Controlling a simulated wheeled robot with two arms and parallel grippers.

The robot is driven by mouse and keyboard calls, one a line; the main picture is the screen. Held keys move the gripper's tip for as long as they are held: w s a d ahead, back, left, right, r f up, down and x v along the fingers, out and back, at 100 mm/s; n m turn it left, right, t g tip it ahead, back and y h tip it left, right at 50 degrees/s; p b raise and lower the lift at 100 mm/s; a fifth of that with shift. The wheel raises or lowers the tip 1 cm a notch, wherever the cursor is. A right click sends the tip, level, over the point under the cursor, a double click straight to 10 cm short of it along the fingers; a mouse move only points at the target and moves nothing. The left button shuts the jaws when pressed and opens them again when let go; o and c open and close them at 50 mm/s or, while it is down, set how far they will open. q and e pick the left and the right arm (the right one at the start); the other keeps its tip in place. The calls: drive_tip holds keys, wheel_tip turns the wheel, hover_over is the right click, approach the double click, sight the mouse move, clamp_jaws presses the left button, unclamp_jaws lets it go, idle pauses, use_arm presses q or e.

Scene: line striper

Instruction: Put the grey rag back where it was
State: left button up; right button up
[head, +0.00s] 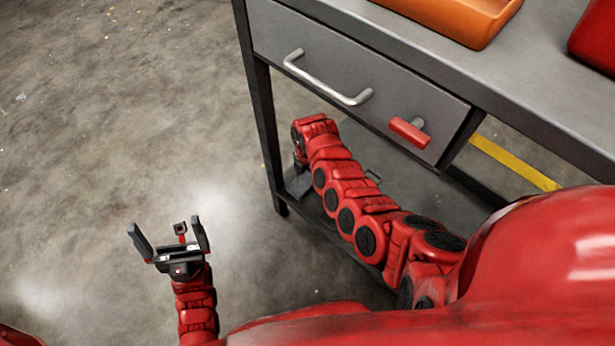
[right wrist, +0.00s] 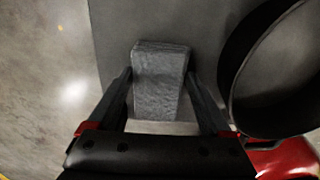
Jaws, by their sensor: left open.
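The grey rag (right wrist: 160,80) is a rough grey folded block in the right wrist view. It lies between the two fingers of my right gripper (right wrist: 160,74), which press close on both its sides. Behind it is a flat grey surface. My left gripper (head: 169,232) is open and empty above the bare floor, left of the bench.
The grey workbench (head: 545,105) has a drawer (head: 350,75) with a silver handle and a red-handled catch. An orange tray (head: 455,18) and a red object (head: 597,40) are on top. A lower shelf (head: 315,235) lies below. A dark round rim (right wrist: 235,75) is right of the rag.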

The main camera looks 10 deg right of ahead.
drive_tip(key=shift+o, duration=0.9)
